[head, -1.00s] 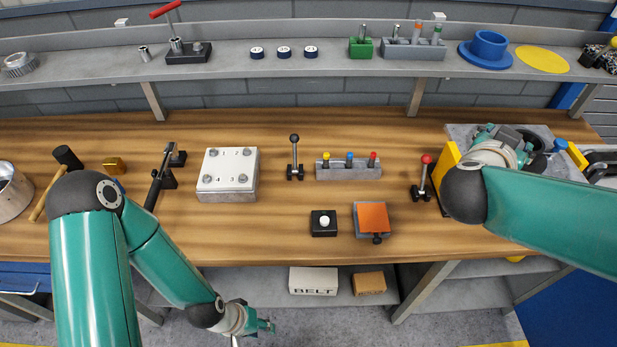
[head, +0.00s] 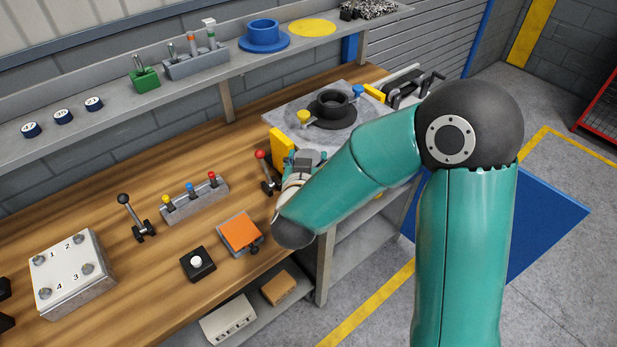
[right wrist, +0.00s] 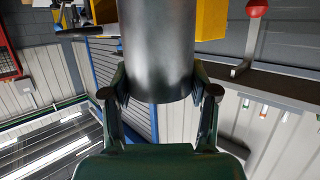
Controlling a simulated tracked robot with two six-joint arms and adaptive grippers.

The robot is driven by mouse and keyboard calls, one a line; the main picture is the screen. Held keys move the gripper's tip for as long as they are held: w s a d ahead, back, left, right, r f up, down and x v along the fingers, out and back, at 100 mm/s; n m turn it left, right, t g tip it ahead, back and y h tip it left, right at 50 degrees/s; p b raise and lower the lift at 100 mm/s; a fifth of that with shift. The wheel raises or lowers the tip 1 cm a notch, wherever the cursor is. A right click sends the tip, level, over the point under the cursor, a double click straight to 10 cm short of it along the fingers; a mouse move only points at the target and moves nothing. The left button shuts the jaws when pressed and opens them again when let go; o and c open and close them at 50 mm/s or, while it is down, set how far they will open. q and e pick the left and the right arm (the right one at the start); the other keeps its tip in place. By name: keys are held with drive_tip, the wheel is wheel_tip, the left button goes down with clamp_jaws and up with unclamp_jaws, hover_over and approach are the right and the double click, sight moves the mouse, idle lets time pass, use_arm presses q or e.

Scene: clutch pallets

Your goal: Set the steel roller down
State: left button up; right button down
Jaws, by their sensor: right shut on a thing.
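My right gripper (head: 306,163) is at the front left corner of a grey metal plate (head: 285,118), beside a yellow block (head: 282,148). In the right wrist view its fingers (right wrist: 158,88) are shut on the steel roller (right wrist: 157,45), a smooth grey cylinder running up out of the picture between them. Yellow parts (right wrist: 211,18) show beside the roller there; whether it touches them I cannot tell. In the head view my forearm and gripper hide the roller. My left gripper is out of view.
A black flanged ring (head: 333,104) sits on the plate between a yellow knob (head: 303,117) and a blue knob. A red-knobbed lever (head: 265,170) stands close left of the gripper. An orange-topped block (head: 240,232) lies on the bench (head: 160,245) nearby. Bare wood separates the bench items.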

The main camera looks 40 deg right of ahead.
wheel_tip(320, 180, down, 6)
drive_tip(key=shift+r, duration=0.15)
idle(0.3)
drive_tip(key=shift+s, duration=0.1)
drive_tip(key=shift+c, duration=1.5)
unclamp_jaws()
